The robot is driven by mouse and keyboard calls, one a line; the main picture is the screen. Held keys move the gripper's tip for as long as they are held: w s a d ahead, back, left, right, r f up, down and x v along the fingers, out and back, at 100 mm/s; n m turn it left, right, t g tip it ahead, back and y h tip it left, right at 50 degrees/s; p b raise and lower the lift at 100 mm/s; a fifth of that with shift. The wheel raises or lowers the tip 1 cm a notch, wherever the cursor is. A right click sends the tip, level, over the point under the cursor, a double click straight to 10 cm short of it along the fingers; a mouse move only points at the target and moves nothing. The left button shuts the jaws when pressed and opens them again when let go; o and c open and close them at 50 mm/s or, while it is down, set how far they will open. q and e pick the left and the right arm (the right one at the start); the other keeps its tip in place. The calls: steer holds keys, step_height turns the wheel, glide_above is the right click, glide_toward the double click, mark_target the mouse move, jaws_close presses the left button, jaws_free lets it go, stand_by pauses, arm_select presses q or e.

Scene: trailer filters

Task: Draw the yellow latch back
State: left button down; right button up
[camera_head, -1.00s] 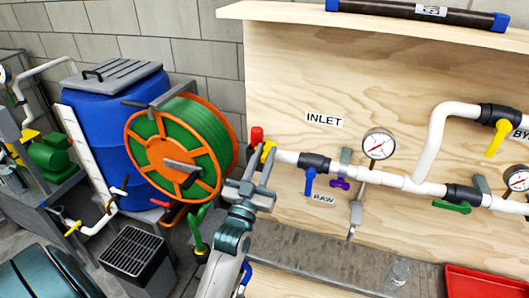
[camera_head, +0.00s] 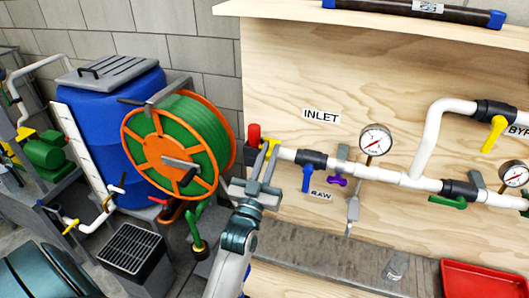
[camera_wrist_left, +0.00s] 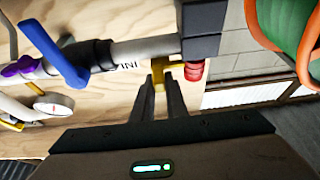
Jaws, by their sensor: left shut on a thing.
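The yellow latch (camera_head: 266,145) sits at the left end of the white inlet pipe (camera_head: 287,154), beside a red cap (camera_head: 254,134). My left gripper (camera_head: 268,158) reaches up to it from below, with its fingertips at the latch. In the left wrist view, the two fingers (camera_wrist_left: 161,78) are close together and shut on the yellow latch (camera_wrist_left: 174,67), which sits by a dark grey block (camera_wrist_left: 201,45) and the red cap (camera_wrist_left: 194,70). The fingers partly hide the latch. My right gripper is not in view.
An orange and green hose reel (camera_head: 175,150) stands close left of my gripper. A blue valve handle (camera_head: 307,178) and a pressure gauge (camera_head: 376,140) are on the pipe to the right. A red tray (camera_head: 484,280) lies at the lower right.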

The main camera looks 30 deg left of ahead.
arm_select(q)
steer(key=shift+d, duration=0.1)
steer(key=c, duration=2)
jaws_free()
steer(key=shift+c, duration=0.2)
steer(key=shift+w+d, duration=0.1)
steer(key=shift+d, duration=0.1)
steer(key=shift+a, duration=0.1)
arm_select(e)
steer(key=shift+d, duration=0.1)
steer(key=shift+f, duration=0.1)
